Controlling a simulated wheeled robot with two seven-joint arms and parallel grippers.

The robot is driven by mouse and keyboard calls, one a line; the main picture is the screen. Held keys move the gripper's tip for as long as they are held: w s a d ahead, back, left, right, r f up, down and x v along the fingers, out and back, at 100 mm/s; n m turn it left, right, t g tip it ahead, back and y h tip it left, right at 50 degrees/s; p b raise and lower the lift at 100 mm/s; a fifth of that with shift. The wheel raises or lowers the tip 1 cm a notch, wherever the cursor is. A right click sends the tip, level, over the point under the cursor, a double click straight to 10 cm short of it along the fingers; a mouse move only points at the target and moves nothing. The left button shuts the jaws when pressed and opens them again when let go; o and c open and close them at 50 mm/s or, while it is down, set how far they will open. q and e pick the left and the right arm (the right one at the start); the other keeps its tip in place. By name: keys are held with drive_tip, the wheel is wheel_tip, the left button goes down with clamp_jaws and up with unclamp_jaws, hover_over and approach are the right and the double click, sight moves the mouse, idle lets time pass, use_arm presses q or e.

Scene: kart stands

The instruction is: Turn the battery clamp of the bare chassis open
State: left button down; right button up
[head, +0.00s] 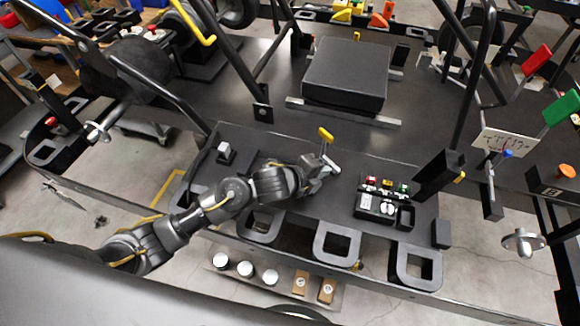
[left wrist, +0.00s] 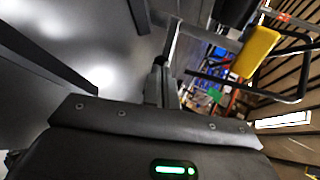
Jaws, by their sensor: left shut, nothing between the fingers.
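A yellow-tipped lever (head: 326,134), which looks like the battery clamp handle, stands up on a thin stem from the dark chassis deck (head: 240,95). Its yellow grip also shows large at the upper right of the left wrist view (left wrist: 256,52). My left gripper (head: 331,167) is shut and empty, right by the lever's stem at its lower end. I cannot tell whether the fingers touch the stem. In the left wrist view my gripper's fingers (left wrist: 160,86) point away, with the yellow grip to their right. The lever's base is hidden behind the gripper. My right gripper is not in view.
A black box (head: 345,72) lies on the deck behind the lever. A small panel with red, yellow and green caps (head: 386,187) sits to the right. Black frame tubes (head: 468,80) rise at both sides. Square black rings (head: 337,243) line the front edge.

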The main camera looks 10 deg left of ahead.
sight(335, 173)
use_arm(q)
drive_tip(key=shift+w+d, duration=0.15)
drive_tip(key=shift+d, duration=0.45)
drive_tip(key=shift+w+d+b, duration=0.15)
drive_tip(key=shift+d+b, duration=0.25)
drive_tip(key=shift+b, duration=0.05)
drive_tip(key=shift+w+d, duration=0.2)
drive_tip(key=shift+d, duration=0.35)
drive_tip(key=shift+w+d, duration=0.15)
drive_tip(key=shift+d, duration=0.1)
